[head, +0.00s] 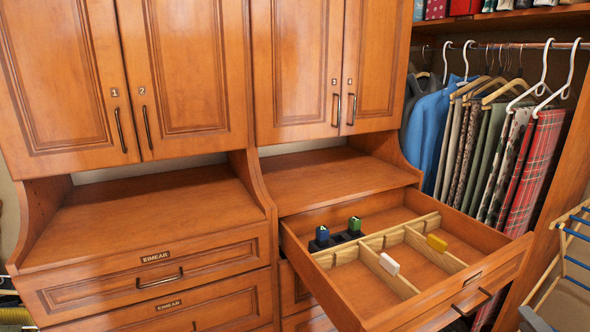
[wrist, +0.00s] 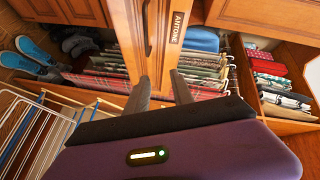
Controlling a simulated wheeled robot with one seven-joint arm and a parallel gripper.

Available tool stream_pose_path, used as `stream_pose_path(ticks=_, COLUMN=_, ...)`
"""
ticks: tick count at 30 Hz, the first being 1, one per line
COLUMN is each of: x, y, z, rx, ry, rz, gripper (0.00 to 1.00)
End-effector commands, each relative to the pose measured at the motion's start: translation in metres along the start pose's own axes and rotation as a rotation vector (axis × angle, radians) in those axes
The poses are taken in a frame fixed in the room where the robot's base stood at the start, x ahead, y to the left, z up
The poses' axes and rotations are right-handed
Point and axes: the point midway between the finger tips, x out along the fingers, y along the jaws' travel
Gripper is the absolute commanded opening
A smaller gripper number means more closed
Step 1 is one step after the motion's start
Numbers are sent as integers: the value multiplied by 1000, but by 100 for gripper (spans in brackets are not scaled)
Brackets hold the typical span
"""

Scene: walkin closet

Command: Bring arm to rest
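My gripper (wrist: 160,78) shows in the wrist view. Its two dark grey fingers stand apart with a clear gap, and nothing is held between them. Beyond the fingers is a wooden panel with a long handle and a nameplate (wrist: 178,27), with hanging clothes around it. The fingers do not visibly touch anything. In the head view the gripper cannot be made out; a small grey shape at the bottom right edge is too cut off to identify.
Hanging clothes (head: 430,120) and a drying rack (head: 570,262) are at right. Cabinet doors (head: 70,80) are closed.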

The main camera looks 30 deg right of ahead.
Motion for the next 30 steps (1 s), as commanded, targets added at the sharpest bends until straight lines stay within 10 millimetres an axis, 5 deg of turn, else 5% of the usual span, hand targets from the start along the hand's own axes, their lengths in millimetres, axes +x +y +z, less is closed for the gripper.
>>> stream_pose_path(ticks=7, x=-30, y=6, z=27, rx=-390, ry=107, rz=26, gripper=29)
stream_pose_path(ticks=14, x=-81, y=0, z=99, rx=-769, ry=68, rz=-18, gripper=29)
stream_pose_path(ticks=24, x=-200, y=-24, z=210, rx=-1196, ry=-140, rz=-251, gripper=29)
stream_pose_path(ticks=30, x=-271, y=-19, z=249, rx=-1284, ry=-337, rz=-362, gripper=29)
